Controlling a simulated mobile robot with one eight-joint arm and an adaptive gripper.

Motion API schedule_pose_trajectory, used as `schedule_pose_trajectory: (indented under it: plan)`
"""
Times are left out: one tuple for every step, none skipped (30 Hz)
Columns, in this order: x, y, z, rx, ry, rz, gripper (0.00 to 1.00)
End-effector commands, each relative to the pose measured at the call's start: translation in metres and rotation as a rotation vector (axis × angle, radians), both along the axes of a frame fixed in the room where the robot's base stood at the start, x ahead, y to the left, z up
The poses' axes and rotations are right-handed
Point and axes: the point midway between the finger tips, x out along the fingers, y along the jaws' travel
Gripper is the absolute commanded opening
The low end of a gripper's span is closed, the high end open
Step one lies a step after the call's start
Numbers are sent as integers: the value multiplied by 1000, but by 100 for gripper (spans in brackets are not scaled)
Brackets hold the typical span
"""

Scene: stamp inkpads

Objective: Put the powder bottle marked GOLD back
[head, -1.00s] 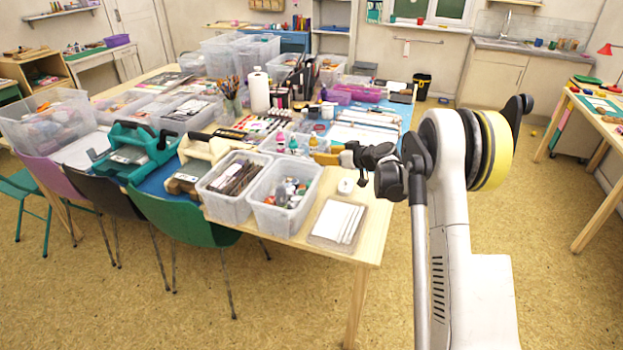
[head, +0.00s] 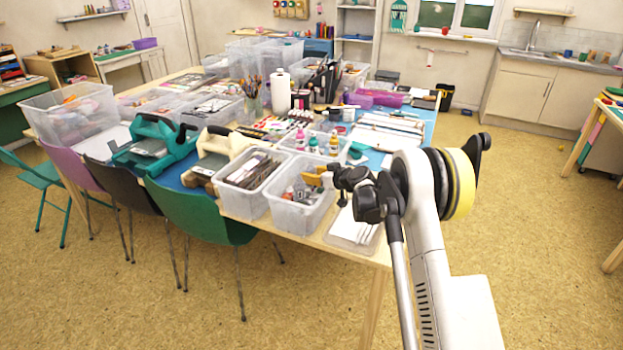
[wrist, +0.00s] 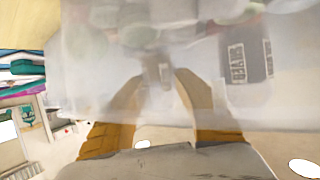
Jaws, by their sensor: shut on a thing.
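My gripper (head: 322,179), with yellow-orange fingers, is at the right back part of a clear plastic bin (head: 297,215) at the table's near corner. In the wrist view my gripper (wrist: 160,85) is shut on a pale bottle (wrist: 165,110), mostly hidden between the fingers; I cannot read a GOLD mark on it. Hazy clear plastic covers much of this view. A bottle with a dark label (wrist: 248,62) shows through the plastic, its lettering turned and unclear. Several bottles with pink, teal and yellow parts (head: 333,145) stand in another clear bin (head: 290,140) behind.
A second clear bin (head: 236,199) full of dark packets stands left of the near bin. A tray with white strips (head: 352,232) lies on its right. A green chair (head: 200,212) stands at the table's near side. Floor is free in front.

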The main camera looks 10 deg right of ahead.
Motion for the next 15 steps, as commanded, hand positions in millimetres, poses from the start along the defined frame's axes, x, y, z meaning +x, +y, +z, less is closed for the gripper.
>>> schedule_pose_trajectory:
  plan:
    - [0,0,-1,0,0,0,4]
    - [0,0,0,0,0,0,4]
    - [0,0,1,0,0,0,4]
    - [0,0,1,0,0,0,4]
    - [0,0,1,0,0,0,4]
    - [0,0,1,0,0,0,4]
    - [0,0,0,0,0,0,4]
    - [0,0,-1,0,0,0,4]
    - [0,0,-2,0,0,0,4]
    - [0,0,-3,0,0,0,4]
    - [0,0,-3,0,0,0,41]
    - [0,0,-2,0,0,0,54]
    - [0,0,-2,0,0,0,55]
    - [0,0,-2,0,0,0,55]
    - [0,0,-2,0,0,0,55]
